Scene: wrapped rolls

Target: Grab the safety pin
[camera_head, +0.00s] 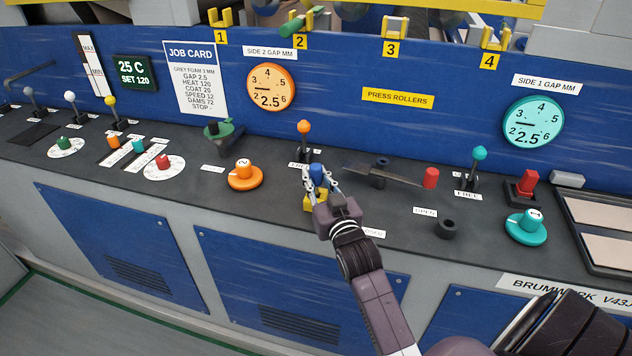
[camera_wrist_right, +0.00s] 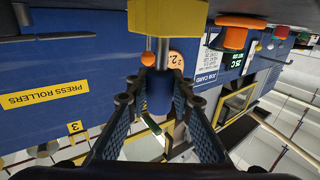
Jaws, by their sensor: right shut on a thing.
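A blue pin-like piece (camera_head: 317,172), which looks like the safety pin, stands at a yellow block (camera_head: 310,204) on the black console top. My right gripper (camera_head: 318,184) is at this piece, its fingers on either side of it. In the right wrist view the right gripper (camera_wrist_right: 158,98) is shut on the blue piece (camera_wrist_right: 159,92), with the yellow block (camera_wrist_right: 165,16) just beyond. Whether the pin is still seated in the block cannot be told. My left gripper is not in view.
An orange-knobbed lever (camera_head: 304,128) stands close behind the pin. A long dark handle (camera_head: 385,174) and a red cylinder (camera_head: 431,178) are to the right. An orange dial knob (camera_head: 245,174) is to the left. A blue panel wall (camera_head: 350,70) rises behind.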

